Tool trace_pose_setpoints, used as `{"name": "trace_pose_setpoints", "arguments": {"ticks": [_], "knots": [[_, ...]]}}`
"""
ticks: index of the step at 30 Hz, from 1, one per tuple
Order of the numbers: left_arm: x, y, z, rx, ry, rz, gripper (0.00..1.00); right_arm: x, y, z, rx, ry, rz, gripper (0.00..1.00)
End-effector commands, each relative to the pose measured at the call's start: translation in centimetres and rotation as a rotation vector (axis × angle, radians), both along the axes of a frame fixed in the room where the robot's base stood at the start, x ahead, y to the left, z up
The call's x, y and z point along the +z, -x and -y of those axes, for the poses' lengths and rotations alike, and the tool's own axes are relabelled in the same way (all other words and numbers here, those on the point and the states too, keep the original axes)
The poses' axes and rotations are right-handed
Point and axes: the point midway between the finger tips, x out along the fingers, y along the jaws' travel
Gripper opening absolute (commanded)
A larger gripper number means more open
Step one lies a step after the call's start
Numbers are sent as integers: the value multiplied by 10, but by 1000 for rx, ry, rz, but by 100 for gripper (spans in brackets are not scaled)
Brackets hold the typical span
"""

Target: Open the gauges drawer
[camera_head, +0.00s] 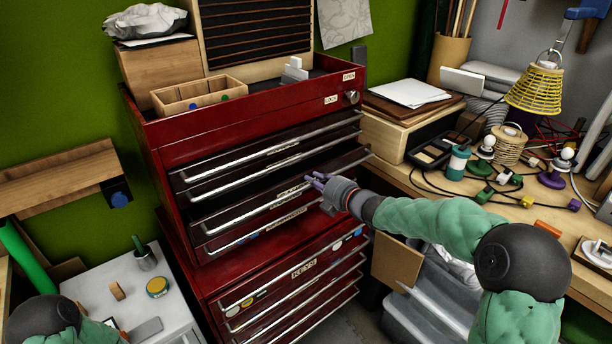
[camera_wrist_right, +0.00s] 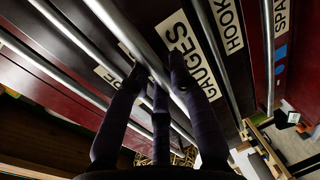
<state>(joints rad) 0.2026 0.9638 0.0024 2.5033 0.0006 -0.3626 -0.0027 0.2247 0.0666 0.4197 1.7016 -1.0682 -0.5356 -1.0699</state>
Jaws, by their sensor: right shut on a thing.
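The gauges drawer (camera_head: 240,212) is in the upper part of the red tool chest (camera_head: 165,130). It stands out a little past the drawers above it, with a dark gap over its top edge. Its GAUGES label (camera_wrist_right: 190,50) reads clearly in the right wrist view. My right gripper (camera_head: 316,178) is at the right half of this drawer's front. In the wrist view its dark fingers (camera_wrist_right: 160,80) are shut on the drawer's metal bar handle (camera_wrist_right: 133,40). My left gripper is out of view; only part of my left arm shows at bottom left.
A KEYS drawer (camera_head: 302,268) and more drawers are below. A workbench (camera_head: 545,215) with cables, bulbs and a yellow lamp (camera_head: 536,88) is at right. A white cabinet top (camera_head: 130,290) with small items is at lower left.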

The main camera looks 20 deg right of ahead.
Motion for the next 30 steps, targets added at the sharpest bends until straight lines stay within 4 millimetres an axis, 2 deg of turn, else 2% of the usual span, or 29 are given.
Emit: {"name": "trace_pose_setpoints", "arguments": {"ticks": [1,6,15,21,30], "knots": [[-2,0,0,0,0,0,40,-1,14,6,-4,0,-2,0],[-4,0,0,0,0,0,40,-2,56,22,-4,1,-4,0],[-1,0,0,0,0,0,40,-1,118,44,-5,-1,-4,0],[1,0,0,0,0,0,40,-1,142,52,-1,0,-4,0],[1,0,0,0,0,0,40,-2,153,55,1,0,-3,0]]}}
